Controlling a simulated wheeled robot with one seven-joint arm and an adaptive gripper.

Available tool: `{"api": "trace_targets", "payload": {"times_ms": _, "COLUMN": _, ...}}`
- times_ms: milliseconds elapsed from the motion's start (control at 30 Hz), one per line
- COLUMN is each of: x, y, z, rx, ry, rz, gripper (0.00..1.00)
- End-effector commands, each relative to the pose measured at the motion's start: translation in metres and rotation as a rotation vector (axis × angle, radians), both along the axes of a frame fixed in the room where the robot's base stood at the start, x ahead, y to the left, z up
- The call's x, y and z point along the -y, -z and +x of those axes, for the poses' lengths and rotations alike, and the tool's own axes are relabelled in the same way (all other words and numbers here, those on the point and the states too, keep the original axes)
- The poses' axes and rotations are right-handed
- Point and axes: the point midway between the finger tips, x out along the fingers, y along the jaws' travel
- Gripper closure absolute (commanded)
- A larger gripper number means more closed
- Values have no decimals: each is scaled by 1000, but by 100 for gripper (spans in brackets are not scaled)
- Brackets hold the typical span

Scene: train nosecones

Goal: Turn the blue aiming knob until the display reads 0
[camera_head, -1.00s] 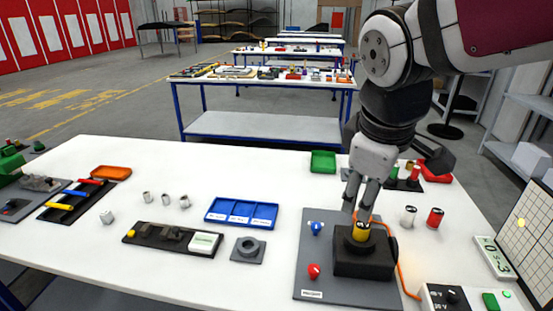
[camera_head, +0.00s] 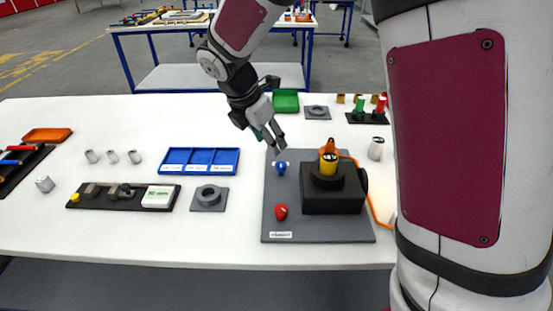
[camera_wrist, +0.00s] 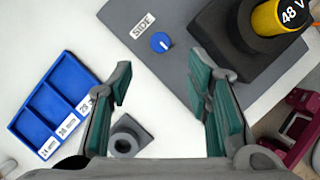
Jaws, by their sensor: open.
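The blue knob (camera_head: 281,169) sits on the grey panel (camera_head: 278,192), near its far left corner. In the wrist view the knob (camera_wrist: 161,42) shows a white pointer mark and stands beside a "SIDE" label (camera_wrist: 143,24). My gripper (camera_head: 272,148) is above the far left edge of the panel, close to the knob and apart from it. In the wrist view its green-padded fingers (camera_wrist: 163,88) are spread with nothing between them, and the knob shows beyond them. No numeric display is in view now; my own body covers the right side of the head view.
A black block (camera_head: 334,201) holding a yellow "48 V" cylinder (camera_head: 327,165) stands right of the knob, with an orange cable (camera_head: 374,205). A red knob (camera_head: 281,211) is nearer on the panel. A blue tray (camera_head: 199,172) and grey ring block (camera_head: 209,198) lie left.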

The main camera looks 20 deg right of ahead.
Motion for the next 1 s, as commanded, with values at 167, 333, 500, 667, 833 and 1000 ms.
{"api": "trace_targets", "payload": {"times_ms": 167, "x": 13, "y": 35, "z": 6, "rx": -4, "ry": 4, "rz": -1, "gripper": 55}}
{"api": "trace_targets", "payload": {"times_ms": 333, "x": 24, "y": 65, "z": 12, "rx": -3, "ry": 4, "rz": 0, "gripper": 55}}
{"api": "trace_targets", "payload": {"times_ms": 500, "x": 32, "y": 86, "z": 16, "rx": -2, "ry": 4, "rz": 0, "gripper": 55}}
{"api": "trace_targets", "payload": {"times_ms": 667, "x": 36, "y": 96, "z": 18, "rx": 1, "ry": 4, "rz": 0, "gripper": 55}}
{"api": "trace_targets", "payload": {"times_ms": 833, "x": 37, "y": 98, "z": 19, "rx": 1, "ry": 4, "rz": 1, "gripper": 55}}
{"api": "trace_targets", "payload": {"times_ms": 1000, "x": 37, "y": 98, "z": 18, "rx": 1, "ry": 4, "rz": 1, "gripper": 57}}
